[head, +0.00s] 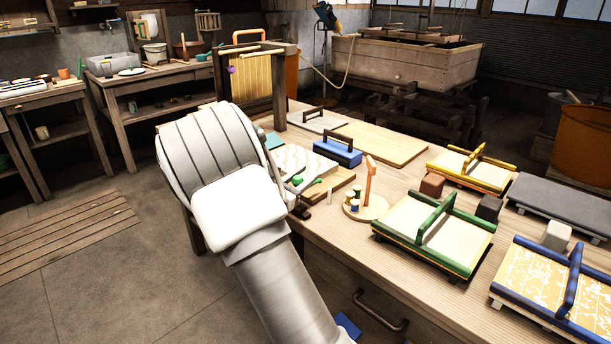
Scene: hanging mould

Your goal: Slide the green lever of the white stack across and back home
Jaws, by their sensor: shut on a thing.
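The white stack (291,157) lies on a wooden board at the left part of the workbench, with wavy pale layers on top. Its green lever (309,183) shows as a small green piece at the stack's near right side. My gripper (300,190) is at this near side, small and partly hidden behind my white arm. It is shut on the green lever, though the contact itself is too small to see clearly. My arm also hides the near left part of the stack.
A blue block with a black handle (339,152) stands just behind the stack. A round wooden stand (371,211) with small spools and an orange upright is close on the right. A green-framed mould (468,252) lies farther right. A wooden frame (279,92) stands behind.

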